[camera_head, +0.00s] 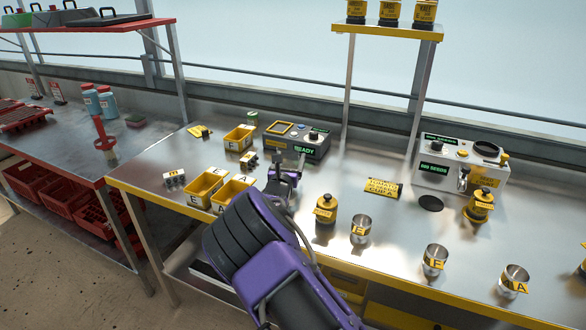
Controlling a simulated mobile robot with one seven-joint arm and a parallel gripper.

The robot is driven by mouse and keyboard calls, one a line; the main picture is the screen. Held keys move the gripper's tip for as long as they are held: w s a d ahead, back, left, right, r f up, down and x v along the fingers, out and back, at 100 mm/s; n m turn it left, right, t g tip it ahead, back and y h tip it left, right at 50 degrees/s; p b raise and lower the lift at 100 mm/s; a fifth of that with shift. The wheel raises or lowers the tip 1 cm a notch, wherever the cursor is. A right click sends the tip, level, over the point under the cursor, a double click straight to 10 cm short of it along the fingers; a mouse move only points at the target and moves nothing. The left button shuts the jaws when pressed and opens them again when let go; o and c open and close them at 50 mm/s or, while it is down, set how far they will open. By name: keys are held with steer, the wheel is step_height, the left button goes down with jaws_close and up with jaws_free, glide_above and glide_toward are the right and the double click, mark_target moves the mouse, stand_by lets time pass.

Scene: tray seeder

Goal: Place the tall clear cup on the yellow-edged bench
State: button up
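The yellow-edged bench (318,181) is a steel-topped table filling the middle and right of the view. I cannot make out a tall clear cup anywhere in the picture. Three short metallic cups with yellow letter labels stand along the bench's front: one (361,239), a second (430,268) marked F, and a third (511,287) marked A. My purple arm reaches in from the bottom. My gripper (285,179) is over the bench, right of the yellow bins. Its fingers are small and partly hidden by the arm, so I cannot tell its opening or whether it holds anything.
Yellow bins (204,187) and a grey READY box (302,145) are beside my gripper. A yellow-black canister (326,211) stands close to my arm. A white machine (448,172) stands at back right.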

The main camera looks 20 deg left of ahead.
mark_target(290, 166)
steer(key=shift+f, duration=1.35)
steer(key=shift+f, duration=0.2)
steer(key=o, duration=1.4)
steer(key=shift+r, duration=0.2)
steer(key=s, duration=0.4)
steer(key=s+d+p, duration=0.1)
steer(key=s, duration=0.3)
steer(key=s+d, duration=0.1)
steer(key=s, duration=0.2)
steer(key=shift+s, duration=0.4)
